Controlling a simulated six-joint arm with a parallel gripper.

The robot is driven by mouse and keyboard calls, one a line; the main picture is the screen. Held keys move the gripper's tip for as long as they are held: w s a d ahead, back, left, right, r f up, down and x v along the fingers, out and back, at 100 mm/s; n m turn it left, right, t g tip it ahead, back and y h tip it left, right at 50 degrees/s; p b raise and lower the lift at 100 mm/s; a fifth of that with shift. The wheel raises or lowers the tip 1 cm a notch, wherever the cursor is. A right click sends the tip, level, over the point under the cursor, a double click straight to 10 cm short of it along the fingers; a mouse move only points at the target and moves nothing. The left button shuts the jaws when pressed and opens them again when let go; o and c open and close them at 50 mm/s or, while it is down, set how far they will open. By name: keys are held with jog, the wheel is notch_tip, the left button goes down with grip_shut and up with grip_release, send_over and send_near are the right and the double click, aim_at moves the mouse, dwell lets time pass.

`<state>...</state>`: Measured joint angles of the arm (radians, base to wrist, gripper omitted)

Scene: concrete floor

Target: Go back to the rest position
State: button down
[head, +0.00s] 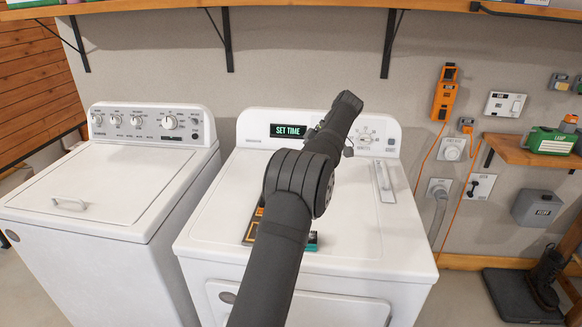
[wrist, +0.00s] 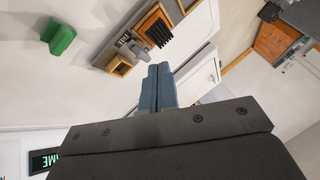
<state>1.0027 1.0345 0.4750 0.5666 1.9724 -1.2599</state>
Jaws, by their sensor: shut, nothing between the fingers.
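My gripper (wrist: 158,87) shows in the wrist view with its two blue-grey fingers pressed together and nothing between them. In the head view my dark arm reaches up across the right-hand white machine, and its far end is near that machine's control panel. The fingers are hidden or too small to make out there. Below the gripper in the wrist view is a wooden tray (wrist: 108,62) with a dark brush-like item (wrist: 159,32) and a grey item in it. A green block (wrist: 59,38) lies apart from the tray on the white top.
The right-hand machine (head: 395,235) has a "SET TIME" display (head: 288,131). A second white machine (head: 90,185) stands to the left. A shelf with black brackets (head: 227,40) runs above. A small wooden shelf (head: 520,150) and wall fittings are at the right.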

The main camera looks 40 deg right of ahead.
jog(key=shift+s+d+r, duration=0.15)
jog(key=shift+s+r, duration=0.15)
jog(key=shift+s, duration=0.1)
dwell(0.3)
